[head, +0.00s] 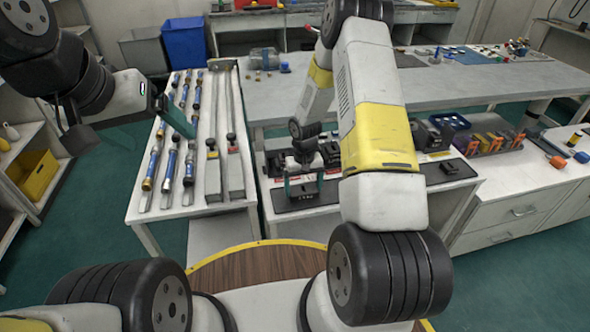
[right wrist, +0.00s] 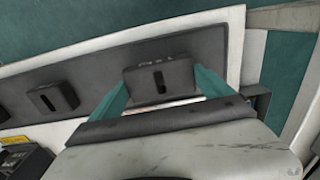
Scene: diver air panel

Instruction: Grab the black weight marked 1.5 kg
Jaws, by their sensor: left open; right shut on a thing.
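A black block-shaped weight (right wrist: 158,80) with a slot and pale marking sits between the teal fingers of my right gripper (right wrist: 160,92). The marking is too small to read. In the head view the same weight (head: 303,189) shows at the left part of a dark mat, with my right gripper (head: 302,182) shut on it from above. I cannot tell whether the weight touches the mat.
The left table (head: 150,207) carries blue and metal tubes. A grey workbench (head: 440,88) runs behind. Orange-handled tools (head: 490,141) lie to the right.

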